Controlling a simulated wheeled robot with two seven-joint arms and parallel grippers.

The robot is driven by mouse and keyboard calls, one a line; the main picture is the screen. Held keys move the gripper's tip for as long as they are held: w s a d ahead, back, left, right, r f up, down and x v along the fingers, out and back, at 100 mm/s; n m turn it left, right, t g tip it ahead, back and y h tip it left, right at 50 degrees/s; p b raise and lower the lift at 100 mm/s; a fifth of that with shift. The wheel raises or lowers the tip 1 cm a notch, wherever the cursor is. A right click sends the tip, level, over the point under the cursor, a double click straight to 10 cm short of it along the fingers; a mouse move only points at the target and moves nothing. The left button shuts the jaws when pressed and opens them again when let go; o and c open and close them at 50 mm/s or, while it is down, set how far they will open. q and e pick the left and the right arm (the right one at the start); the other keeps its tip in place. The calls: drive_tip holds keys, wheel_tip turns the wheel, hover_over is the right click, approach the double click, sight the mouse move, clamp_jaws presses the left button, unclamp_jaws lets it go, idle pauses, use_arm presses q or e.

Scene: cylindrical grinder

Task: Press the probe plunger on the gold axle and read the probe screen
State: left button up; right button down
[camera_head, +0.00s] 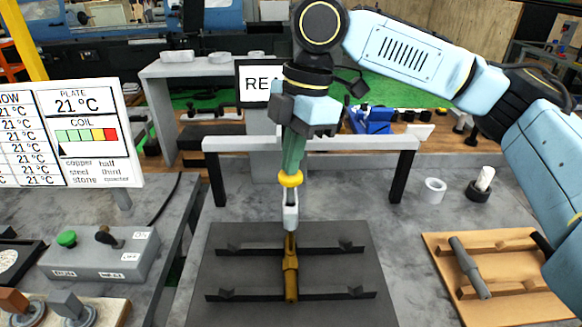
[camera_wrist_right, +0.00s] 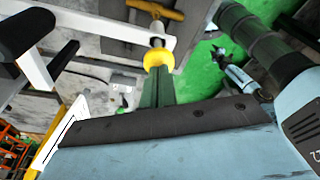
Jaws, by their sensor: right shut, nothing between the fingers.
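The gold axle (camera_head: 291,268) lies across two dark rails on the dark plate (camera_head: 330,235). The probe (camera_head: 290,208) stands upright over the axle's far end, with its pale body just above or touching it; I cannot tell which. Its yellow plunger cap (camera_head: 290,179) shows on top, and also in the right wrist view (camera_wrist_right: 157,57). My right gripper (camera_head: 292,170) points down, shut and empty, with its green fingertips at the cap, seemingly touching it. The probe screen (camera_head: 255,84) reads "REA" on its visible left part; the arm hides the rest. My left gripper is not in view.
A pale crossbar (camera_head: 370,143) on dark legs spans behind the probe. A wooden board (camera_head: 515,265) with a grey rod (camera_head: 468,265) lies at right, near a white cup (camera_head: 433,190). A control box (camera_head: 100,255) and a temperature board (camera_head: 70,130) stand at left.

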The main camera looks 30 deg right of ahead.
drive_tip(key=shift+f+b, duration=0.3)
drive_tip(key=shift+f, duration=1.25)
idle(0.4)
wheel_tip(320, 180, up, 8)
drive_tip(key=p, duration=1)
drive_tip(key=shift+r, duration=0.15)
idle(0.4)
